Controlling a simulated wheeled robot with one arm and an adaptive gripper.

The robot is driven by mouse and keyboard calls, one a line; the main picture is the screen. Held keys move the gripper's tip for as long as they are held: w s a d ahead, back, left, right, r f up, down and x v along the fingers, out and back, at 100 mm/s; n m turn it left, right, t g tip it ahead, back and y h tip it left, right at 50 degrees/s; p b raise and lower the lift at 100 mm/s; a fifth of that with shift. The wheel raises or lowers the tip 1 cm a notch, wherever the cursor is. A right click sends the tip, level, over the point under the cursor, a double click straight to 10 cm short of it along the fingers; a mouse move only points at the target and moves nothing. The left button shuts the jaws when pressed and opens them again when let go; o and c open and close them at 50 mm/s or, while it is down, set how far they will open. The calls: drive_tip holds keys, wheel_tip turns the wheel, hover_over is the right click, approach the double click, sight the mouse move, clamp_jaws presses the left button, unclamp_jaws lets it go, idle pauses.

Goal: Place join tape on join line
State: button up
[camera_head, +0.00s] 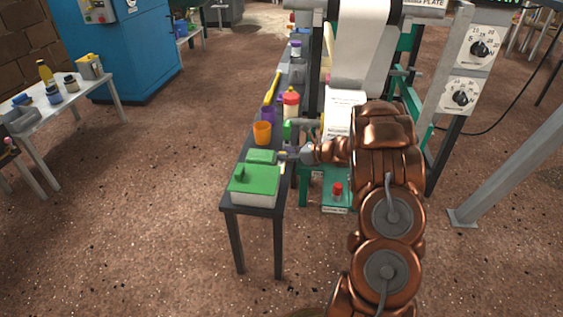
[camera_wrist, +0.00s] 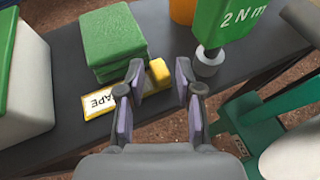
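A yellow-edged label reading "APE" (camera_wrist: 100,101) lies on the dark bench, beside the green stack. A yellow block (camera_wrist: 159,72) sits at its right; my left finger hides whether they are one piece. My gripper (camera_wrist: 159,75) is open, its two fingers apart, with the yellow block near the gap between the tips. I cannot tell if they touch. In the head view my gripper (camera_head: 291,156) is at the bench's right edge. A white paper web (camera_head: 361,40) hangs in the machine behind my arm. I cannot make out a join line.
Green pads (camera_wrist: 110,40) and a white box with a green lid (camera_head: 255,180) stand on the bench (camera_head: 231,199). An orange cup (camera_head: 262,133), bottles and a green "2 N m" tool (camera_wrist: 228,18) are close by. Machine frame stands right.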

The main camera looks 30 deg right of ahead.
drive_tip(key=shift+c, duration=0.4)
clamp_jaws()
drive_tip(key=shift+r, duration=0.15)
